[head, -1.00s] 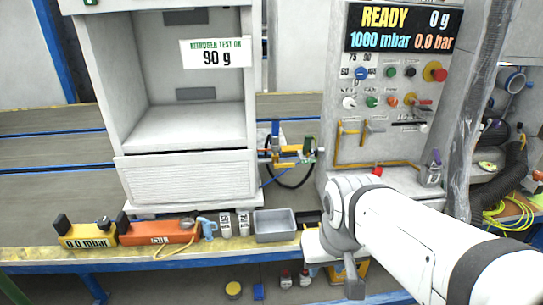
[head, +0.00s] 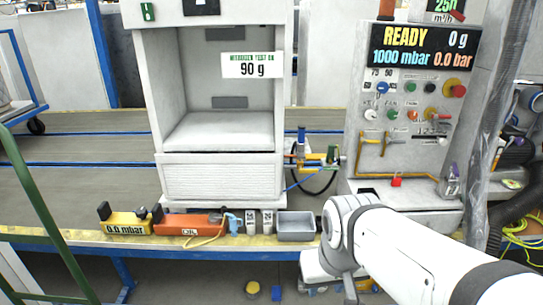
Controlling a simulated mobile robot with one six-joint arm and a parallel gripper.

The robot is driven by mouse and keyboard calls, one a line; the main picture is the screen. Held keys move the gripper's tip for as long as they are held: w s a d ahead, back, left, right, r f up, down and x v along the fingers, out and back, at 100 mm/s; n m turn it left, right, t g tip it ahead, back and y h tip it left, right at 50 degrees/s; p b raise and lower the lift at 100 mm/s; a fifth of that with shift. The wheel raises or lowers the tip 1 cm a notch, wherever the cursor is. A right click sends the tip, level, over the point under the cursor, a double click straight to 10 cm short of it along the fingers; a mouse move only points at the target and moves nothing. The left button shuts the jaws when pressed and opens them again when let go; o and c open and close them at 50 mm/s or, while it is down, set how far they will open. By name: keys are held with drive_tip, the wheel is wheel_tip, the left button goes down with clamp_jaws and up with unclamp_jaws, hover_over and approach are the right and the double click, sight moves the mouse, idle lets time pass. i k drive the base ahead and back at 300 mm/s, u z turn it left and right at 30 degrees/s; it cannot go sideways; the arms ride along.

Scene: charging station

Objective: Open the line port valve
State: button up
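A small brass pipe assembly (head: 316,160) sits between the white cabinet and the grey charging panel. A blue upright handle (head: 301,136) stands at its left and a green part (head: 332,154) at its right; I cannot tell which is the line port valve or whether it is open. A blue hose and a dark hose hang below it. My white arm reaches in from the lower right, its bent joint in front of the bench edge, below and right of the brass assembly. I cannot make out my gripper's fingers.
The bench holds a yellow gauge box (head: 128,222), an orange pump (head: 188,224), small labelled bottles (head: 259,221) and a grey tray (head: 296,228). The cabinet (head: 222,178) stands behind them. The panel display (head: 421,50) reads READY, 0 g, 1000 mbar, 0.0 bar. A plastic-wrapped column (head: 494,130) stands right.

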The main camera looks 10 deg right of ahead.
sight(301, 171)
drive_tip(key=u, duration=0.2)
drive_tip(key=i, duration=1.5)
drive_tip(key=z, duration=0.8)
